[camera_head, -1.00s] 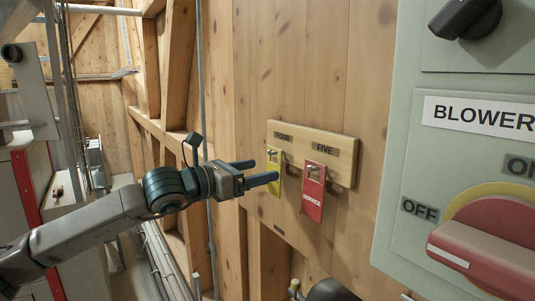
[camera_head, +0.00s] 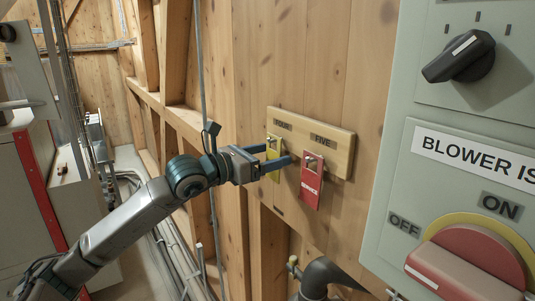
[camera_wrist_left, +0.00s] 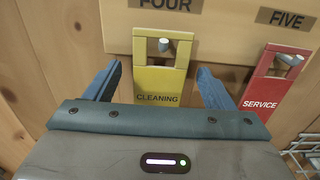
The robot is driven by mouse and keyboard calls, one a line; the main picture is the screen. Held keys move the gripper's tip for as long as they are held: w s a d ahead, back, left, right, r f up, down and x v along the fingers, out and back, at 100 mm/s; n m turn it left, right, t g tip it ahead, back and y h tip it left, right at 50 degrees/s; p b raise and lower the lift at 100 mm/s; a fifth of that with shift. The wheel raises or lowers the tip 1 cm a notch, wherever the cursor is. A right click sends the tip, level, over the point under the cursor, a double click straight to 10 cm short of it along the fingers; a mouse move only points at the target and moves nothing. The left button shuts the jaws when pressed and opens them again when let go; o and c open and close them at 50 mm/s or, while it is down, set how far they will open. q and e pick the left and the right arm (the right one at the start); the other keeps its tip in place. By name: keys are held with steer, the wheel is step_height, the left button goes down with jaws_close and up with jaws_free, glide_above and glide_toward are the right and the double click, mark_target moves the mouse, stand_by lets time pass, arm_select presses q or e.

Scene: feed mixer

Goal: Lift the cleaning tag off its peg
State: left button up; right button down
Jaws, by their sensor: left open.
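The yellow cleaning tag (camera_wrist_left: 160,80) hangs on a peg (camera_wrist_left: 164,45) under the FOUR label in the left wrist view. In the head view the yellow tag (camera_head: 274,150) is partly hidden behind my left gripper's fingers. My left gripper (camera_head: 278,155) is open. In the left wrist view its fingers (camera_wrist_left: 158,82) stand on either side of the tag's lower part, with a gap on each side. I cannot tell how deep the fingers reach past the tag. My right gripper is in neither view.
A red service tag (camera_head: 312,180) hangs on the FIVE peg to the right, close to my right-hand finger. Both hang from a wooden board (camera_head: 342,150) on the plank wall. A grey blower panel (camera_head: 400,170) with knobs stands at the right.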

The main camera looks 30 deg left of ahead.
arm_select(q)
steer(key=c, duration=1)
steer(key=shift+c, duration=0.2)
steer(key=shift+r, duration=0.2)
steer(key=shift+r, duration=0.5)
steer(key=shift+b+v, duration=2.5)
steer(key=shift+b, duration=2.85)
